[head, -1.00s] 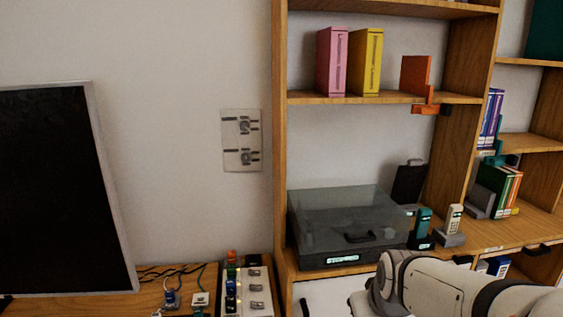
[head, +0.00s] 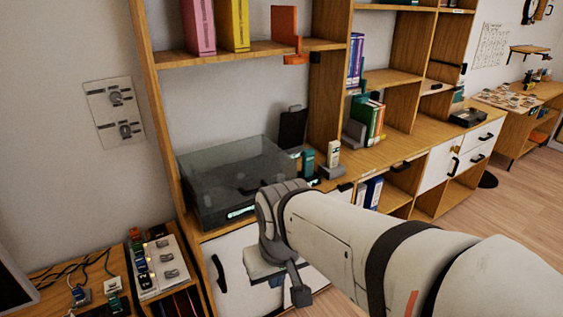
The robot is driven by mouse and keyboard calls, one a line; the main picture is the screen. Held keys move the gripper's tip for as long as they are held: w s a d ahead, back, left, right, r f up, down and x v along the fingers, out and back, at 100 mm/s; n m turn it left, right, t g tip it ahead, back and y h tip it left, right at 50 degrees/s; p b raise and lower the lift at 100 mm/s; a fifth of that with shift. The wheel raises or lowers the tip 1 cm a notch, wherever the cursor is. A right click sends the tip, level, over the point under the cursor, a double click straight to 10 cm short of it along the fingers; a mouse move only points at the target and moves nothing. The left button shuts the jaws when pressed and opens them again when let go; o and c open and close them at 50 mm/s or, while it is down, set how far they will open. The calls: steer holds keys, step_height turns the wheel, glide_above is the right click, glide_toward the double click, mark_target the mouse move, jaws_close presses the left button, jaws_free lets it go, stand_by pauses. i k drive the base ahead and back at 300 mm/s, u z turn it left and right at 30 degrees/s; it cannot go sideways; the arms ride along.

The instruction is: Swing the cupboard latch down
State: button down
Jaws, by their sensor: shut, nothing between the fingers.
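My arm reaches in from the lower right. My gripper (head: 299,293) points down in front of the white lower cupboard door (head: 236,252) at the left of the shelf unit. It looks shut and empty, and the wrist hides part of that door. A black handle (head: 218,273) is on the door's left side. Further right, another white cupboard door (head: 437,168) has a black handle (head: 454,165) and a small brass-coloured piece (head: 456,149) at its upper right edge, which may be the latch. It is too small to tell its position. My gripper is well apart from it.
A clear-lidded turntable (head: 225,180) stands on the counter above my gripper. Phones (head: 333,157) and books (head: 370,120) stand to its right. A low desk with a switch panel (head: 160,265) is at the left. Open wooden floor (head: 520,215) lies at the right.

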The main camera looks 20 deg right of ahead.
mark_target(350, 185)
steer(key=z, duration=0.05)
steer(key=k, duration=1.35)
steer(key=z, duration=0.7)
steer(key=i, duration=2.25)
steer(key=u, duration=0.3)
steer(key=k, duration=0.95)
steer(key=u, duration=0.15)
steer(key=i, duration=0.45)
steer(key=z, duration=0.05)
